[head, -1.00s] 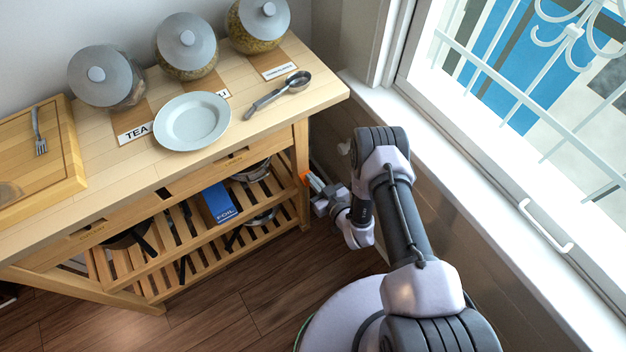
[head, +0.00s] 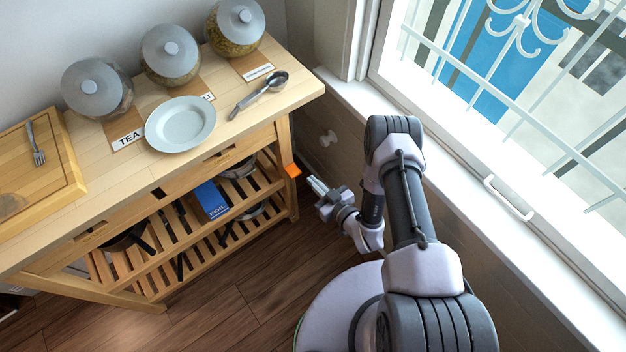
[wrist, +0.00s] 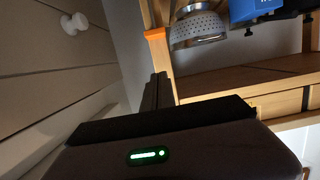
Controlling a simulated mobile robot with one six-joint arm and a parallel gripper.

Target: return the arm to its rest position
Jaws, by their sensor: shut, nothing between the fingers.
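My arm (head: 408,195) is folded in front of the window, over my round base. My gripper (head: 314,184) is low, just right of the wooden cart's front right leg (head: 284,150), and points toward the cart. Its fingers are together with nothing between them. In the wrist view the dark closed fingers (wrist: 157,92) point at the cart's lower part, and a gap of floor and wall shows around them.
A small orange piece (head: 292,170) is at the cart leg, close to my fingertips. The cart top (head: 250,125) carries jars, a plate (head: 181,124), a ladle and a board. The window sill (head: 440,165) lies right of my arm. Floor (head: 215,310) in front is clear.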

